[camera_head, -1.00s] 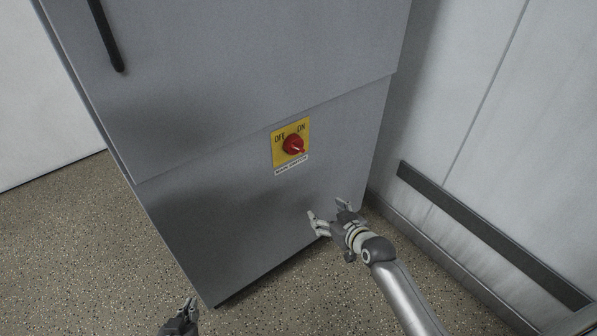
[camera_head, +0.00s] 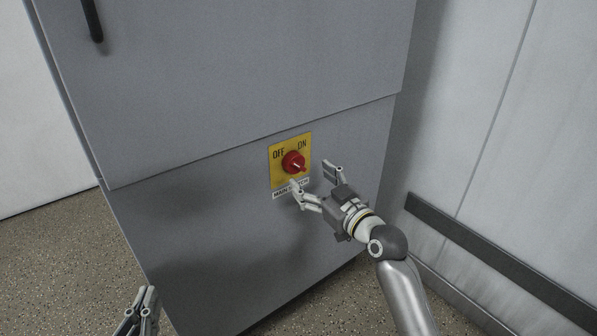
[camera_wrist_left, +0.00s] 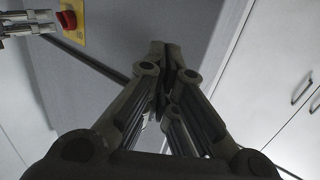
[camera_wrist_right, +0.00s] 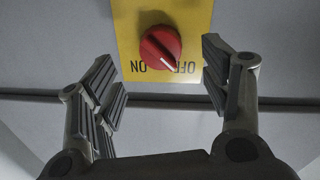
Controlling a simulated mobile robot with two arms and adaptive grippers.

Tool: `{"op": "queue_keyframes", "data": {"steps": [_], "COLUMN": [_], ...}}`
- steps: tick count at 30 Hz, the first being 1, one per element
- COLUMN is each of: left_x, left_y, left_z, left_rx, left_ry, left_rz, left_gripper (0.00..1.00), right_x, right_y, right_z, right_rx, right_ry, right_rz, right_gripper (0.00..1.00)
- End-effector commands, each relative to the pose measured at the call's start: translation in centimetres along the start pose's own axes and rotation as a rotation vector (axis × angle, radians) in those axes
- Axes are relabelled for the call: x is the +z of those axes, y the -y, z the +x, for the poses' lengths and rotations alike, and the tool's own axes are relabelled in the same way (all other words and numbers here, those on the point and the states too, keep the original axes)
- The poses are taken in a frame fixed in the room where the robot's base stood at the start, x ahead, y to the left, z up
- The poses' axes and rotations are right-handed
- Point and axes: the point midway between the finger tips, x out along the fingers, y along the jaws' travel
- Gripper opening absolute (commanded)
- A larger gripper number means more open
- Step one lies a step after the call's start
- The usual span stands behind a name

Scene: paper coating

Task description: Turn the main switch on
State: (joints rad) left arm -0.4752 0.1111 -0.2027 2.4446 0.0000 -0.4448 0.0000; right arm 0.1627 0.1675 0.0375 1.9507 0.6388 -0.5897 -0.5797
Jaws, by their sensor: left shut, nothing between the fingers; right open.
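The main switch is a red knob (camera_head: 293,162) on a yellow plate (camera_head: 276,180) marked OFF and ON, low on the grey cabinet front. In the right wrist view the knob (camera_wrist_right: 160,47) appears upside down, its white line slanting towards OFF. My right gripper (camera_head: 312,178) is open, just below and right of the knob. Its fingers stand either side of the knob in the right wrist view, with no contact visible. My left gripper (camera_head: 148,291) is shut and empty at the lower left, away from the switch. The knob (camera_wrist_left: 68,19) also shows in the left wrist view.
The grey cabinet (camera_head: 230,90) fills the middle, with a black handle (camera_head: 93,20) at upper left. A white wall with a dark rail (camera_head: 480,245) stands close on the right. Speckled floor (camera_head: 50,260) is open at lower left.

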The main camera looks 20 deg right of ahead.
Motion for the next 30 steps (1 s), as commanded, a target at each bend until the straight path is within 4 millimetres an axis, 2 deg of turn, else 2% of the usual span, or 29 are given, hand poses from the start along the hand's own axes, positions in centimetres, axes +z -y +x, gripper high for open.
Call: {"op": "queue_keyframes", "data": {"steps": [6,12,18,26,30], "left_x": [-3.0,-5.2,-6.2,-6.3,-6.3], "left_y": [-0.4,-0.7,-0.8,-0.8,-0.8], "left_z": [0.1,-0.2,-0.5,-0.5,-0.5], "left_rx": [0.010,0.016,0.019,0.019,0.019], "left_ry": [-0.177,-0.294,-0.343,-0.349,-0.348], "left_rz": [-0.003,-0.007,-0.008,-0.008,-0.008], "left_gripper": [0.00,0.00,0.00,0.00,0.00], "right_x": [0.1,0.1,0.1,0.1,0.1], "right_y": [0.1,0.1,0.1,0.1,0.1], "right_z": [3.6,5.7,6.5,6.5,6.5], "right_rx": [-0.001,0.000,-0.001,-0.001,-0.001], "right_ry": [-0.001,0.000,0.001,0.002,0.002], "right_rz": [0.002,0.002,0.001,0.000,0.001], "right_gripper": [0.70,0.70,0.70,0.70,0.53]}}
